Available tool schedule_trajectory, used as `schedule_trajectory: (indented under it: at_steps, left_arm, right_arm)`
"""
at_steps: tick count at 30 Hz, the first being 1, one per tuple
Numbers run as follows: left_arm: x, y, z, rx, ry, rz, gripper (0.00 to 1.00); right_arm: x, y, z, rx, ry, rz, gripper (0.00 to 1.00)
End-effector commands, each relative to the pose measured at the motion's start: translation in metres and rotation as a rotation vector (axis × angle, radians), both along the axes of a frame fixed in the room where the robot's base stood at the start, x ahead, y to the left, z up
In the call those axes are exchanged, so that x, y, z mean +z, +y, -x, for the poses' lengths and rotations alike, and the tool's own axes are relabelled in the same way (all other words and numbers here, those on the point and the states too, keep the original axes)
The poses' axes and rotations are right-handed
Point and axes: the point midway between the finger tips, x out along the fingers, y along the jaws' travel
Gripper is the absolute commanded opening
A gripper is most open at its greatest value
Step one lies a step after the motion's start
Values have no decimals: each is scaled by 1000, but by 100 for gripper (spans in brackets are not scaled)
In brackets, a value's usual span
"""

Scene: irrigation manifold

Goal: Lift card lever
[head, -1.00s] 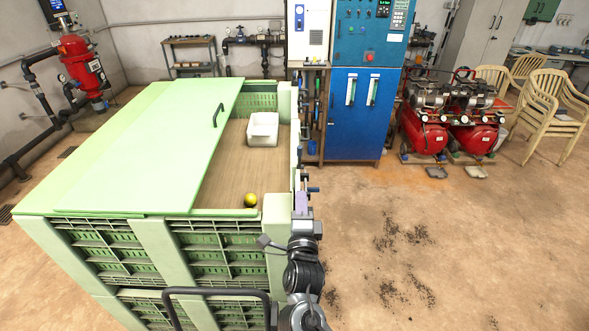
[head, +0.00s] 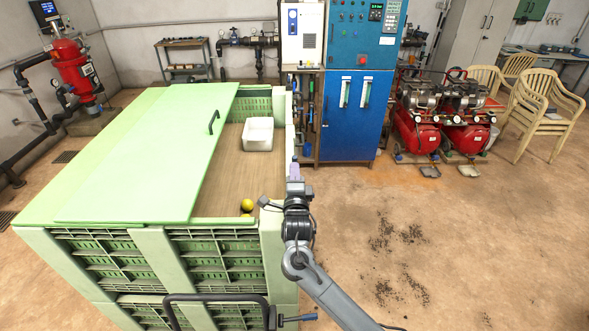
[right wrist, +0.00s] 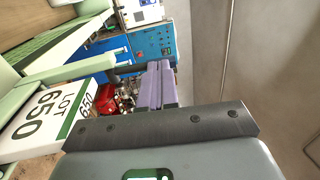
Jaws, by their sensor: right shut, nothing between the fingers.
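My right gripper (head: 294,172) has purple fingers and is beside the right wall of the green crate in the head view. In the right wrist view its fingers (right wrist: 155,85) are shut with nothing between them. A white card (right wrist: 45,115) with a green edge, marked "LOT 650", is left of the fingers in that view, apart from them. A dark rod (right wrist: 128,69) shows just left of the fingers; I cannot tell whether they touch it. I cannot make out the card in the head view. My left gripper is not in view.
The green crate (head: 150,150) has a partly open lid and holds a white bin (head: 258,134) and two yellow balls. The blue cabinet (head: 348,116) stands behind.

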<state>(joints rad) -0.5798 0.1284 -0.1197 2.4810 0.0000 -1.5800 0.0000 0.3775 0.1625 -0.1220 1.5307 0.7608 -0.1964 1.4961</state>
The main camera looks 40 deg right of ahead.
Motion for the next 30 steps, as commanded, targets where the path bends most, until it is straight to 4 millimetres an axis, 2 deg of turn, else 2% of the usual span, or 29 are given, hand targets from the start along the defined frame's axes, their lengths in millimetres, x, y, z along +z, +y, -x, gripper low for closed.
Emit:
schedule_trajectory:
  at_steps: [13, 19, 24, 30]
  left_arm:
    - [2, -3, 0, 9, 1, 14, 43]
    - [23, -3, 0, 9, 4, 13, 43]
    - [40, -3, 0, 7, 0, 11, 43]
    - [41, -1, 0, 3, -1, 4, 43]
  right_arm:
    - [1, -2, -2, 0, 3, -3, 0]
    - [14, -6, -8, -2, 89, -84, 0]
    - [17, -11, -15, -1, 193, -162, 0]
    - [11, -13, -17, 0, 230, -182, 0]
